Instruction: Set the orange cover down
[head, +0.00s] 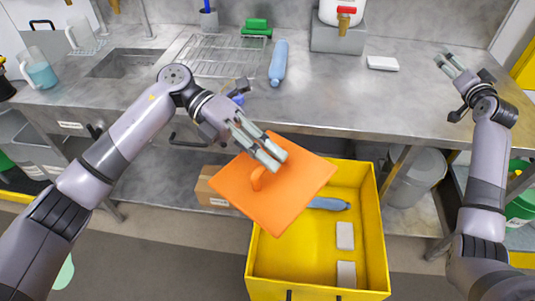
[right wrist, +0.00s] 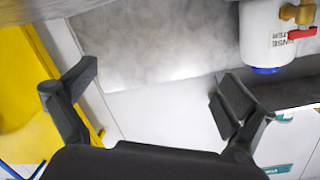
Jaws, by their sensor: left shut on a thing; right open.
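The orange cover (head: 290,192) is a flat square plate with a small loop handle on top. In the head view it hangs tilted over the left back part of the yellow bin (head: 376,225). My left gripper (head: 268,150) is shut on the cover at its upper edge; the exact contact is partly hidden by the fingers. My right gripper (head: 450,72) is open and empty above the right side of the counter. It also shows open in the right wrist view (right wrist: 160,95), with nothing between its fingers.
The bin holds a blue bottle (head: 328,203) and white blocks (head: 345,236). On the steel counter (head: 330,105) are a wire rack (head: 210,55), a blue bottle (head: 278,63), a white block (head: 382,63) and a green brush (head: 257,25). The counter's middle is clear. A cardboard box (head: 205,187) sits on the lower shelf.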

